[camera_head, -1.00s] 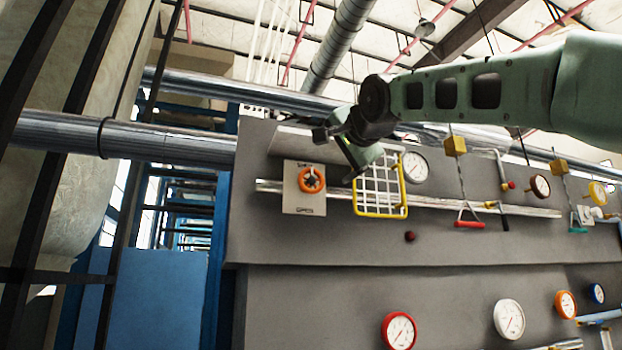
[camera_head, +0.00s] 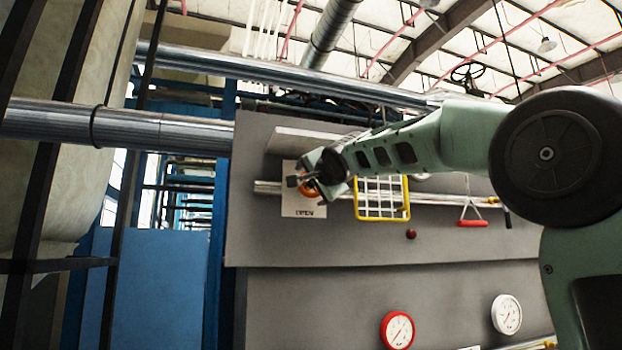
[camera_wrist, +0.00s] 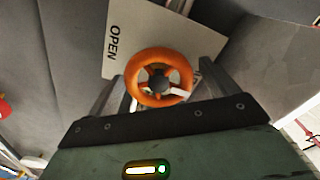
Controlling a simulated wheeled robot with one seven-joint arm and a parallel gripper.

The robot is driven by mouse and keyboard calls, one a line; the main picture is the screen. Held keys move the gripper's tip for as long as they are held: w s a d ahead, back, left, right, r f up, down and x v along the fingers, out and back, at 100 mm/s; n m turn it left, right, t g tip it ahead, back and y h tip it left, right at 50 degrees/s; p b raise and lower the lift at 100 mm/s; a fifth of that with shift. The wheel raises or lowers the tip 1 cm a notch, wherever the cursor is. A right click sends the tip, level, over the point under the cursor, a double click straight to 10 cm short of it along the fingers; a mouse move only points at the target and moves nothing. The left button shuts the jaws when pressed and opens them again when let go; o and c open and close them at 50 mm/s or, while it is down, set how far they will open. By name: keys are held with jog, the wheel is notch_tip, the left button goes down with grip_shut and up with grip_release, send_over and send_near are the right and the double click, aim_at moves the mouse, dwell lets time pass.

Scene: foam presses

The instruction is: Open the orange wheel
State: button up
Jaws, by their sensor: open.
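The orange wheel (camera_wrist: 183,94) is a small round handwheel with a dark hub, mounted on a white plate (camera_wrist: 192,30) marked OPEN. In the head view the wheel (camera_head: 309,190) is partly hidden behind my gripper. My gripper (camera_wrist: 160,78) is open, with one finger on each side of the wheel in the wrist view. Whether the fingers touch the rim cannot be told. In the head view my gripper (camera_head: 302,183) is in front of the white plate (camera_head: 303,209).
A yellow-framed wire basket (camera_head: 382,216) hangs just right of the wheel, close to my arm. A silver rail (camera_head: 455,202) runs along the grey panel (camera_head: 330,243). A red-handled pull (camera_head: 472,222) hangs farther right. Gauges (camera_head: 397,330) sit lower down.

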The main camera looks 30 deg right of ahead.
jog(key=shift+w+d, duration=0.2)
jog(key=shift+w, duration=0.45)
jog(key=c, duration=1)
